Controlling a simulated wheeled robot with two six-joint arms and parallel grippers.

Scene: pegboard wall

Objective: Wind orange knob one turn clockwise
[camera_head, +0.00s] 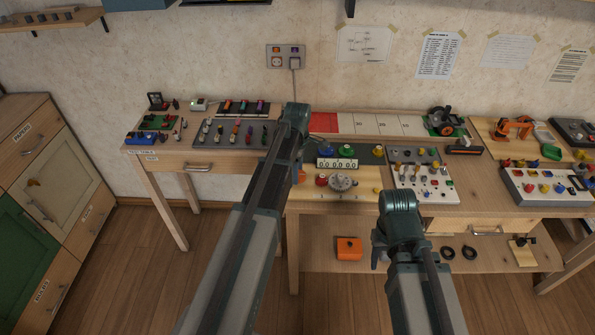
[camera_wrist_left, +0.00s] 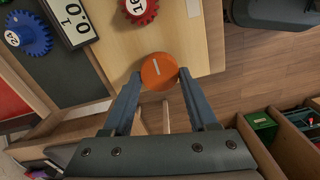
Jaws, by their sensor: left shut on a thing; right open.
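The orange knob (camera_wrist_left: 158,71) is a round disc with a white line on its face, on the front edge of a light wooden board. The line stands near upright, leaning slightly left at the top. In the left wrist view my left gripper (camera_wrist_left: 157,78) has its two fingertips against opposite sides of the knob and is shut on it. In the head view my left arm hides most of this spot; a bit of the orange knob (camera_head: 302,177) shows beside it. My right gripper (camera_head: 380,255) hangs at the bench's front edge, open and empty, its fingers barely visible.
A red gear (camera_wrist_left: 139,8), a blue gear (camera_wrist_left: 28,33) and a number display (camera_wrist_left: 70,18) sit near the knob. A switch panel (camera_head: 425,183) lies to the right on the bench. An orange box (camera_head: 349,248) stands on the lower shelf. Drawers (camera_head: 40,195) stand at left.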

